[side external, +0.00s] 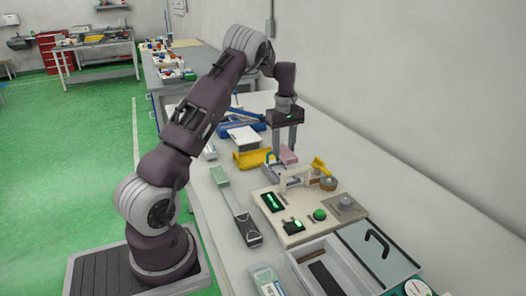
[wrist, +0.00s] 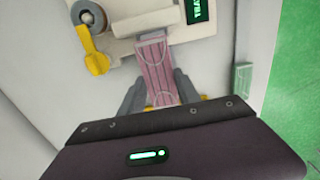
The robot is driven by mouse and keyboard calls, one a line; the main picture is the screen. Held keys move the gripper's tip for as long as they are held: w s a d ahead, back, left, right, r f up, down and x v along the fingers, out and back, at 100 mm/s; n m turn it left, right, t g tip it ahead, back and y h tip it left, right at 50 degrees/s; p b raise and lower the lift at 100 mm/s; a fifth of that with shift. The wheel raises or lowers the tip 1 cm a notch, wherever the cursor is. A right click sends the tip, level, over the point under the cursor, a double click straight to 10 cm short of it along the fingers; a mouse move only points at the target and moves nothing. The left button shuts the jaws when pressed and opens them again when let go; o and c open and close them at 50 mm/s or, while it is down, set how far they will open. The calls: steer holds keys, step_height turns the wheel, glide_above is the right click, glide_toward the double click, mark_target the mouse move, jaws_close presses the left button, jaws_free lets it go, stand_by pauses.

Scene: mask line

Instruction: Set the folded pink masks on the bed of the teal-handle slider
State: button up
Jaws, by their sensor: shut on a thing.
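The folded pink masks (wrist: 152,68) show as a pleated pink stack between my two fingers in the wrist view. In the side view they are a small pink patch (side external: 289,156) at the fingertips. My gripper (side external: 284,153) is shut on them beside the cream machine (side external: 296,226). The fingers also show in the wrist view (wrist: 158,92). The masks' far end reaches the machine's edge in the wrist view; whether they touch it I cannot tell. A small teal piece (side external: 268,158) shows left of the fingers in the side view. The slider's bed is not clearly visible.
A yellow tray (side external: 252,159) stands close to my gripper. A grey open box (side external: 318,273) is at the front.

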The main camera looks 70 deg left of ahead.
steer(key=shift+w+f, duration=0.1)
steer(key=shift+f, duration=3.4)
steer(key=shift+f, duration=0.2)
steer(key=o, duration=1.4)
steer(key=shift+r, duration=0.15)
steer(key=shift+r, duration=0.9)
steer(key=shift+r, duration=3)
